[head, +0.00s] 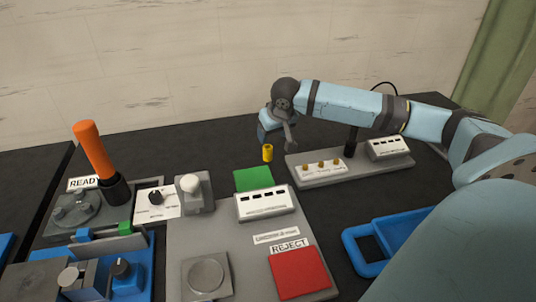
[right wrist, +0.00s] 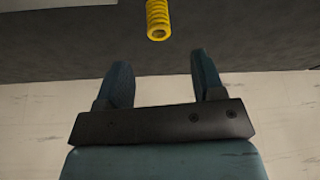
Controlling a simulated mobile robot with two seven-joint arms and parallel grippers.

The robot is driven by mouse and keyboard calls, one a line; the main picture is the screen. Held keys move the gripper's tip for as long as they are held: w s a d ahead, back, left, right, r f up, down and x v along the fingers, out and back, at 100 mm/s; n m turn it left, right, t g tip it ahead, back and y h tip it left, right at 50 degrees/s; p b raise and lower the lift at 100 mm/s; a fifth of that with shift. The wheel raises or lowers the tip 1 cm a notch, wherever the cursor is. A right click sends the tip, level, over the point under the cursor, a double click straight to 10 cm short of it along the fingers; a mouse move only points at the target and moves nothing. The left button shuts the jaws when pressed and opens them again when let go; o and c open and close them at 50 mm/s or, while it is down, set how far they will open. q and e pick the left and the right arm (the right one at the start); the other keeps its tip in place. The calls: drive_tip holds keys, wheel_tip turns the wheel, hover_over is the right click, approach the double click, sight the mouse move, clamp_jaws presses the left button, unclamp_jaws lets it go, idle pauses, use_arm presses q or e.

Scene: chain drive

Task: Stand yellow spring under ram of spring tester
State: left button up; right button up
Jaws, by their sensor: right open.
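The yellow spring (head: 267,153) stands upright on the dark table, left of a grey base. In the right wrist view the yellow spring (right wrist: 157,18) shows at the top edge, its coils and one open end visible, beyond the fingertips and apart from them. My right gripper (head: 268,135) is above and slightly behind the spring; its two fingers (right wrist: 160,62) are spread with nothing between them. The grey base (head: 315,177) carries several brass pieces and a dark post; I cannot tell surely whether it is the spring tester, and no ram is clear. My left gripper is out of view.
A grey board holds a green square (head: 253,180), a white readout box (head: 264,204) and a red reject square (head: 300,273). A blue tray (head: 357,252) lies at right. An orange handle (head: 94,150) rises at left. Dark table is clear behind the spring.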

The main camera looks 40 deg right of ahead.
sight(268, 147)
drive_tip(key=b+x, duration=0.1)
drive_tip(key=x, duration=0.8)
drive_tip(key=shift+d, duration=0.15)
drive_tip(key=shift+c, duration=0.3)
drive_tip(key=c, duration=1)
wheel_tip(268, 147, up, 20)
drive_tip(key=p, duration=0.2)
drive_tip(key=shift+f, duration=0.1)
